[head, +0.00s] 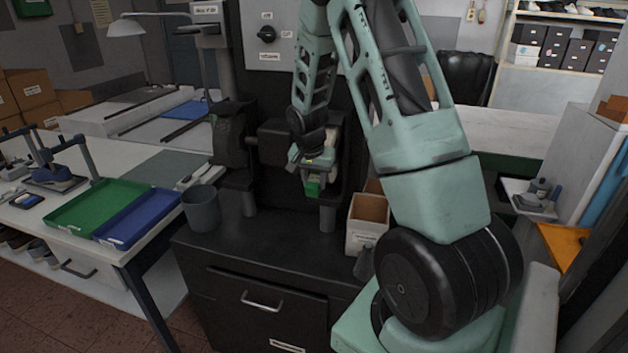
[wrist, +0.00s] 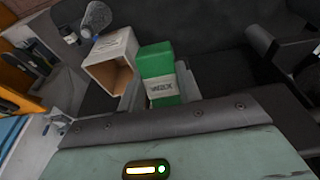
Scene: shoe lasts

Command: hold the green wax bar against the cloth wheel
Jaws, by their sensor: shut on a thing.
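The green wax bar (head: 313,188) is in my gripper (head: 312,174), above the black bench in front of the dark machine. In the wrist view the bar (wrist: 156,62) has a pale band marked WAX and sits between the two fingers. My gripper is shut on it, and its far end sticks out past the fingers. The cloth wheel cannot be made out clearly; my wrist and gripper cover part of the machine. I cannot see the bar touching anything beyond the fingers.
An open box (head: 367,223) stands right of the gripper on the black bench (head: 262,250); it also shows in the wrist view (wrist: 107,66). A grey cup (head: 201,208) stands at the bench's left. A black hood (head: 230,135) rises on the machine's left.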

